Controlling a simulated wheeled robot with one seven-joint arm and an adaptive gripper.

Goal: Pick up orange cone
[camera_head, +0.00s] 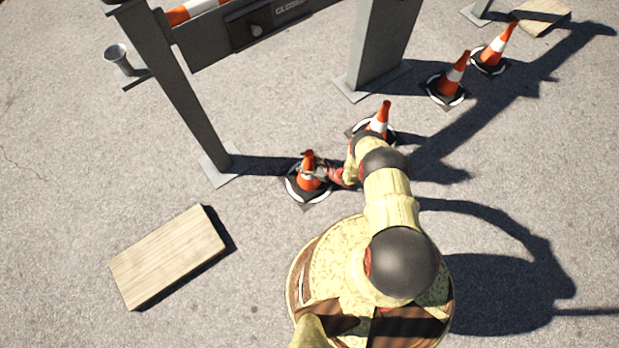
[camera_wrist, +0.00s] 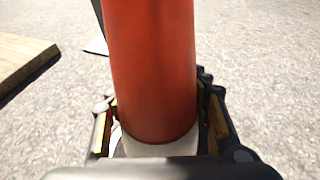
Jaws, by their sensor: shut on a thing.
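An orange cone (camera_head: 308,183) with a white band and a black base stands upright on the ground in the head view, beside the foot of a grey post. My gripper (camera_head: 318,171) reaches it from the right and is shut on its upper part. In the wrist view the cone's orange upper part (camera_wrist: 152,70) fills the middle, with a white band below it. My gripper's fingers (camera_wrist: 160,135) lie on both sides of it. The cone's base is hidden in the wrist view.
More orange cones stand to the right: one behind my arm (camera_head: 382,118) and two farther off (camera_head: 452,80) (camera_head: 494,52). Grey posts (camera_head: 185,100) (camera_head: 380,45) carry a barrier. A wooden block (camera_head: 168,257) lies at lower left. Open pavement lies at left.

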